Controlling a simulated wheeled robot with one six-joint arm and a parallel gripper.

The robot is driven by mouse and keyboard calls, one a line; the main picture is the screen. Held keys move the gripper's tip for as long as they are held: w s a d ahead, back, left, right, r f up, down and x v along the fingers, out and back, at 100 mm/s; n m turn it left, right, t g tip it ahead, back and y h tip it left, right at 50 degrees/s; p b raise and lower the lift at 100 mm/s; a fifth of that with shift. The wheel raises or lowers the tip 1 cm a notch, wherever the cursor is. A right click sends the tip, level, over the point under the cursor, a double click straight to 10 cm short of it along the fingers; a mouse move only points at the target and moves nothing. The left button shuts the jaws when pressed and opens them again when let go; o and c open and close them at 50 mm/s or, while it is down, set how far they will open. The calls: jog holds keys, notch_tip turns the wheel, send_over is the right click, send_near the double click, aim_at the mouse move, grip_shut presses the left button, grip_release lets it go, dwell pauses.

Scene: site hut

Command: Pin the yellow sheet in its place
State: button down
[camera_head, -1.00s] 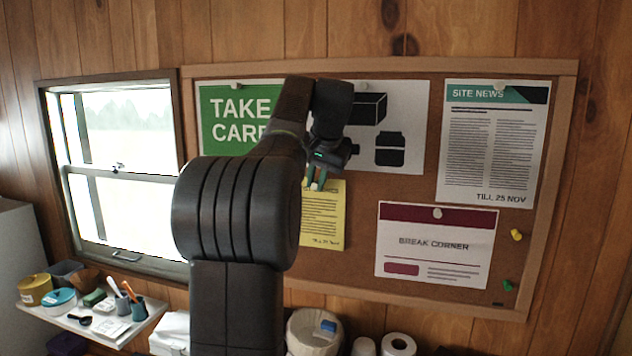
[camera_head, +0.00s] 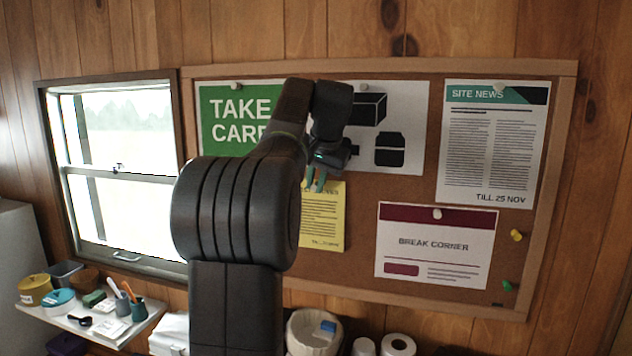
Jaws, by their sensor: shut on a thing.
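The yellow sheet (camera_head: 324,226) hangs upright at the lower middle of the cork board, with dark print on it. It is close to the board; I cannot tell whether it lies flat against it. My arm hides its left side. My gripper (camera_head: 315,186) is at the top edge of the sheet, its green fingers overlapping that edge. The gripper is shut on the sheet at its top. A pin between the fingers cannot be made out.
The cork board (camera_head: 405,190) also bears a green sign (camera_head: 232,112), a pictogram sheet (camera_head: 408,105), a news sheet (camera_head: 490,150) and a break corner sheet (camera_head: 435,245). A yellow pin (camera_head: 516,235) and a green pin (camera_head: 508,286) are at the right. Bare cork lies around the yellow sheet.

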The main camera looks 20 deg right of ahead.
jog(key=shift+w+d+r, duration=0.1)
jog(key=shift+w+d, duration=0.45)
jog(key=shift+w, duration=0.15)
dwell(2.2)
dwell(0.5)
jog(key=c, duration=1.3)
grip_release()
jog(key=shift+c, duration=0.2)
jog(key=v, duration=1.3)
jog(key=shift+s+r, duration=0.25)
jog(key=shift+f, duration=0.1)
jog(key=x, duration=1.3)
jog(key=shift+w+f, duration=0.25)
jog(key=shift+w, duration=0.05)
